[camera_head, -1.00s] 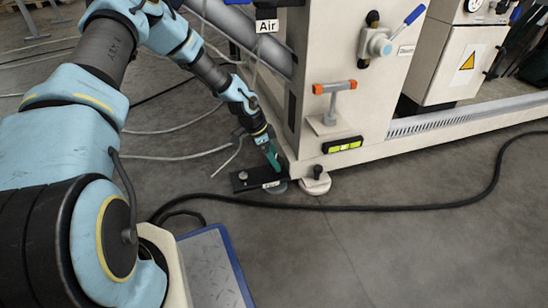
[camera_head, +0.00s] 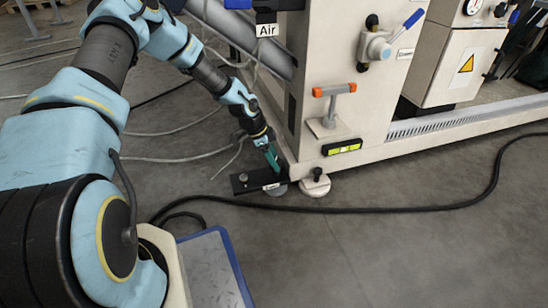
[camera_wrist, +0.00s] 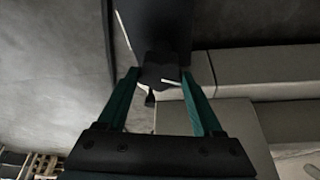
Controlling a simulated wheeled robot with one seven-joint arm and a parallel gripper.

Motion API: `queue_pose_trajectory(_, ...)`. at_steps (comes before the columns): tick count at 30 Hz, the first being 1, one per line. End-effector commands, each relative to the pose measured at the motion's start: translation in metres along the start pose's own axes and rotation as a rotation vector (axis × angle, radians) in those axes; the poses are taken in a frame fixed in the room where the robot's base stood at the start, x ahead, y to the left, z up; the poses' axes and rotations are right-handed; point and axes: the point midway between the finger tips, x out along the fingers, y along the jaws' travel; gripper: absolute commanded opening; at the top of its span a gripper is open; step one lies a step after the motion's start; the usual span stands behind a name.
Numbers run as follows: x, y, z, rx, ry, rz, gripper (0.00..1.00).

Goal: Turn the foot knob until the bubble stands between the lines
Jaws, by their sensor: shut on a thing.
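The foot knob (camera_wrist: 160,74) is a dark, lobed shape in the wrist view, in front of a black plate (camera_wrist: 155,28). My gripper (camera_wrist: 160,76) has its two teal fingers on either side of it and is shut on it. In the head view my gripper (camera_head: 273,163) points down at the labelled black foot plate (camera_head: 246,182) at the machine's corner and hides the knob. The spirit level (camera_head: 342,147), with a yellow-green vial, sits low on the cream machine frame. The bubble's place between the lines is too small to tell.
A second round foot (camera_head: 314,187) stands right of the plate. A black cable (camera_head: 400,208) crosses the floor, and thin grey hoses lie behind my arm. The front floor is mostly clear.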

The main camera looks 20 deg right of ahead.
Motion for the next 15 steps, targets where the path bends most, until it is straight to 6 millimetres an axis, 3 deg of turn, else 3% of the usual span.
queue_pose_trajectory(9, -0.0015, -0.0017, -0.0008, 0.277, 0.001, 0.117, 0.12)
queue_pose_trajectory(15, -0.0002, -0.0015, -0.0001, 0.352, 0.001, 0.148, 0.12)
